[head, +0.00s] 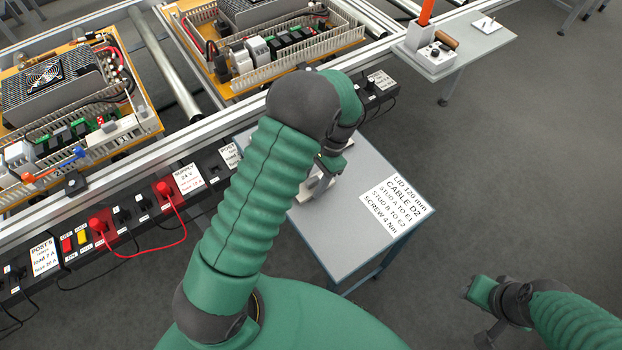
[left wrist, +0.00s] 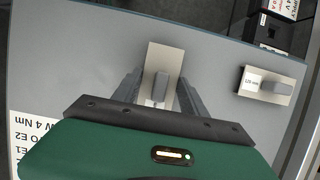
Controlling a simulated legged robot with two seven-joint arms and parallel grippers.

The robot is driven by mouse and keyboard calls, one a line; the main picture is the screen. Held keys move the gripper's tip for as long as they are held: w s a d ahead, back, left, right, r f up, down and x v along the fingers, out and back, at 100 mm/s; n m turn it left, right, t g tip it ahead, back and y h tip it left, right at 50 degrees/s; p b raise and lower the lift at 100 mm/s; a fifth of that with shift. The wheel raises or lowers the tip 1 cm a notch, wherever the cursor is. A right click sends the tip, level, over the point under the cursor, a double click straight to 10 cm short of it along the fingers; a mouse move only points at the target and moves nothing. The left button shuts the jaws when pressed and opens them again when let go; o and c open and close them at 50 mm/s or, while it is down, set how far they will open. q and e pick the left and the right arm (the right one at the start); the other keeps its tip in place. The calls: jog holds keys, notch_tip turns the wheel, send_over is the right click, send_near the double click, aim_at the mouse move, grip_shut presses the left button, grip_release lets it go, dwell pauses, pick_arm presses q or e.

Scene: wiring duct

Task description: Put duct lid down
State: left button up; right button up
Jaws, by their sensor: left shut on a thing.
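A duct lid (left wrist: 168,60), a small pale plate with a grey grip block, is between the fingers of my left gripper (left wrist: 159,92) in the left wrist view. The gripper is shut on this lid, over the grey side table (left wrist: 70,60). I cannot tell whether the lid touches the tabletop. A second pale lid (left wrist: 253,75) with a grey block and a small label lies on the table to its right. In the head view my left gripper (head: 322,180) is mostly hidden behind my arm. My right gripper (head: 478,300) is at the lower right, its fingers unclear.
A printed card (head: 396,206) lies on the table's right part. Beyond the table runs a rail with sockets and red cables (head: 165,188). Two wired panels (head: 270,45) stand behind it. A small shelf (head: 470,40) with a tool holder is at upper right.

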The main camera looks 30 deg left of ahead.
pick_arm(q)
jog(key=shift+d+f, duration=0.2)
jog(key=shift+f, duration=0.05)
jog(key=o, duration=0.8)
jog(key=shift+a+f, duration=0.1)
jog(key=shift+a, duration=0.15)
jog(key=o, duration=0.4)
jog(key=shift+a+f, duration=0.1)
jog(key=shift+a, duration=0.45)
jog(key=shift+d, duration=0.4)
jog(key=shift+d+r, duration=0.1)
jog(key=shift+r, duration=0.2)
jog(key=a+p+v, duration=0.1)
jog(key=p+v, duration=0.1)
jog(key=v, duration=1)
jog(key=s+d+n+t+h, duration=0.1)
jog(key=s+d+n+t, duration=0.3)
jog(key=s, duration=0.9)
jog(key=d+t, duration=0.2)
jog(key=shift+d+t+h, duration=0.2)
jog(key=shift+t+h, duration=0.1)
jog(key=shift+h, duration=0.1)
pick_arm(e)
jog(key=shift+a+r, duration=0.1)
jog(key=shift+r, duration=0.65)
pick_arm(q)
jog(key=shift+s+f, duration=0.1)
